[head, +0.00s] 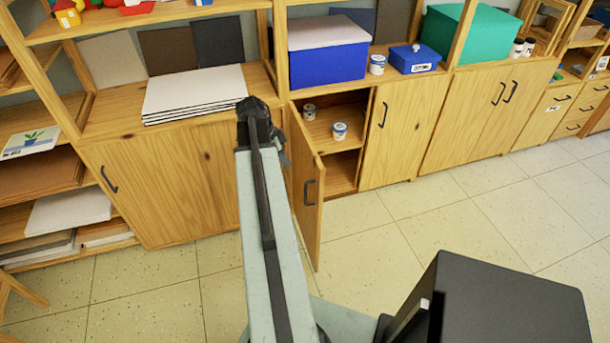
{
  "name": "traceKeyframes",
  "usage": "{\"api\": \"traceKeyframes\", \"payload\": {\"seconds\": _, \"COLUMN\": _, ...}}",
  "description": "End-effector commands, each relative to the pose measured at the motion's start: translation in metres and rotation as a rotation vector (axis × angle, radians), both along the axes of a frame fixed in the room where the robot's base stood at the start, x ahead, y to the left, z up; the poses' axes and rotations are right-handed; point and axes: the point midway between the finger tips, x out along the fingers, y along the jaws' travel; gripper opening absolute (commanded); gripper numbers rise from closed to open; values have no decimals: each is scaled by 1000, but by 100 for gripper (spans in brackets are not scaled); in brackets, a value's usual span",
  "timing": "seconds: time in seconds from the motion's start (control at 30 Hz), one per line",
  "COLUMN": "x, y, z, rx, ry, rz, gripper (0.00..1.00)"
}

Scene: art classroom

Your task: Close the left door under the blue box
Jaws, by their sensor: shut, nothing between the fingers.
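The blue box (328,68) with a pale lid sits on the cabinet top in the head view. The left door (306,215) of the cabinet below it stands open, swung out toward me, with a dark handle (309,192). The right door (400,125) beside it is shut. My gripper (268,130) is at the dark far end of my arm, just left of the open door's upper part. It is shut and empty. Its fingertips are hard to make out, and I cannot tell whether it touches the door.
Small jars (340,131) stand inside the open compartment. A smaller blue box (415,58) and a green box (472,33) sit farther right. A shut cabinet door (165,180) is at left, with flat white sheets (195,90) above. The tiled floor (365,240) before the cabinets is clear.

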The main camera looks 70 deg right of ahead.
Motion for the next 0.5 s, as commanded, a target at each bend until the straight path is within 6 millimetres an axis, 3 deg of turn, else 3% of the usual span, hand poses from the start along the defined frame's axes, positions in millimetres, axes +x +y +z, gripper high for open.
{"api": "traceKeyframes", "payload": {"seconds": 0.17, "x": -4, "y": -3, "z": -21, "rx": 1, "ry": -1, "rz": 3, "gripper": 0}}
{"api": "traceKeyframes", "payload": {"seconds": 0.5, "x": -24, "y": -19, "z": -93, "rx": 1, "ry": 0, "rz": 5, "gripper": 0}}
